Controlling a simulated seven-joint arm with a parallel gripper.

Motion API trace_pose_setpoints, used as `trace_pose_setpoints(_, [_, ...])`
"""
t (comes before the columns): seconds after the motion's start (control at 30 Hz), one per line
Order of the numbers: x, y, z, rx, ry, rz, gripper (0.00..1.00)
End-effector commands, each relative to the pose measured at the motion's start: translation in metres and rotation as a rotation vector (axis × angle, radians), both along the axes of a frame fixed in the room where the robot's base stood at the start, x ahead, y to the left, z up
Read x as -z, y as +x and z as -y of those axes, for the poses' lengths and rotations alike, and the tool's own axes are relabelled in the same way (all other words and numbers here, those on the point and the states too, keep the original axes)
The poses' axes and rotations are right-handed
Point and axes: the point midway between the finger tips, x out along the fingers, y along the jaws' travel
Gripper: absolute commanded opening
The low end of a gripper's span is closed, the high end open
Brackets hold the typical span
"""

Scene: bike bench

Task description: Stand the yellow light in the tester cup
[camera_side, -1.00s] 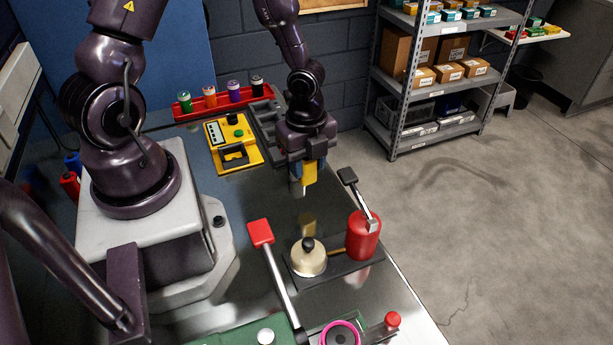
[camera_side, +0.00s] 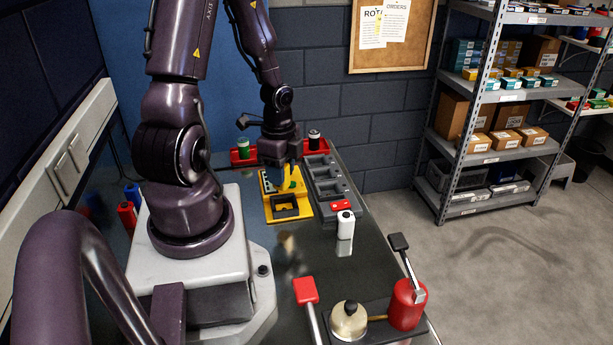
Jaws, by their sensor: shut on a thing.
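My gripper (camera_side: 282,172) is shut on the yellow light (camera_side: 288,187), which hangs below the fingers and is mostly hidden by them. In the picture they overlap the yellow tester (camera_side: 305,208), a flat yellow base with a dark square frame at its front. The tester cup cannot be made out clearly; the gripper covers part of the tester. I cannot tell whether the light touches the tester or is above it.
A grey tray (camera_side: 322,172) lies right of the tester, with a red piece (camera_side: 341,205) at its near end. A white cylinder (camera_side: 345,228) stands in front. A red rack (camera_side: 247,160) is behind. A red-handled lever (camera_side: 305,291) and red canister (camera_side: 407,305) are nearer.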

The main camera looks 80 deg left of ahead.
Motion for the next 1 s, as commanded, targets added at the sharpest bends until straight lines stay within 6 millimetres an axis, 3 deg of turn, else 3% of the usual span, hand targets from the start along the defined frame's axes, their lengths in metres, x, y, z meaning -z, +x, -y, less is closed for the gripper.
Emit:
trace_pose_setpoints(0.6, [0.052, 0.004, 0.000, 0.023, -0.002, 0.001, 0.10])
trace_pose_setpoints(1.0, [0.058, 0.004, 0.000, 0.021, 0.000, 0.001, 0.10])
